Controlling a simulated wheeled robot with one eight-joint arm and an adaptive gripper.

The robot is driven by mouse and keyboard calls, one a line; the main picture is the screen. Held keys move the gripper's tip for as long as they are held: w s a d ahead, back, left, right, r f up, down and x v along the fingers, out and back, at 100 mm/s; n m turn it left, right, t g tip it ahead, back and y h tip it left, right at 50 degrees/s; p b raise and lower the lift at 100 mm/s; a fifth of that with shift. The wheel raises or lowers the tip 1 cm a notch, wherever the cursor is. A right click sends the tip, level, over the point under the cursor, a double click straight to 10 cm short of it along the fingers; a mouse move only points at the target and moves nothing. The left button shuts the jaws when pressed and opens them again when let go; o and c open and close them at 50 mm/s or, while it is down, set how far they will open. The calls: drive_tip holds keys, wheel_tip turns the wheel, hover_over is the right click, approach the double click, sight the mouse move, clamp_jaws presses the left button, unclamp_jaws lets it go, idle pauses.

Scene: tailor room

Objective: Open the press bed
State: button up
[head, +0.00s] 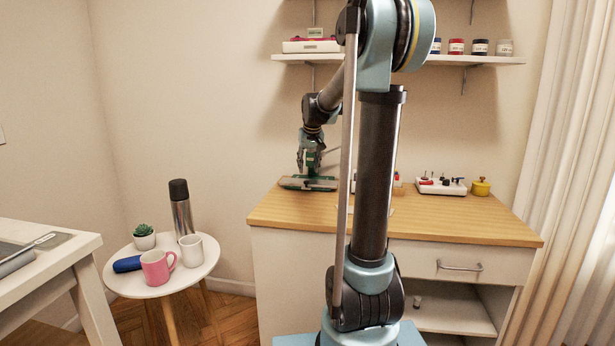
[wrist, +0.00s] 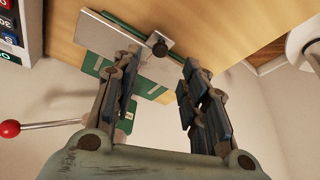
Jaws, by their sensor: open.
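The press bed (head: 308,184) is a low, flat green and grey device on the left part of the wooden counter. In the wrist view its grey plate (wrist: 115,40) shows over green parts, with a small dark round knob (wrist: 159,46) at the plate's edge. My gripper (head: 309,168) hangs just above the device in the head view. In the wrist view my gripper (wrist: 160,68) is open, its two fingers apart with the knob between and beyond their tips. I cannot tell whether either finger touches it. The left finger hides part of the green parts.
A red ball on a grey rod (wrist: 10,128) shows at left in the wrist view. The wooden counter (head: 460,226) also bears a white tray (head: 455,190) and a yellow pot (head: 481,187). A round table (head: 125,284) with mugs and a flask stands left.

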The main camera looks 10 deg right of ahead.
drive_tip(key=shift+v, duration=2.3)
drive_tip(key=s+d+f, duration=0.1)
drive_tip(key=s+f, duration=0.6)
drive_tip(key=s, duration=0.6)
drive_tip(key=s+d+f+g, duration=0.1)
drive_tip(key=s+f, duration=0.6)
drive_tip(key=s, duration=0.6)
drive_tip(key=s+d+f+g, duration=0.1)
drive_tip(key=s+f, duration=0.6)
drive_tip(key=s, duration=0.6)
drive_tip(key=shift+s+d+f+m, duration=0.2)
drive_tip(key=shift+s+f+m, duration=0.1)
drive_tip(key=shift+f+m, duration=0.1)
drive_tip(key=shift+w+f, duration=0.15)
drive_tip(key=shift+w, duration=0.35)
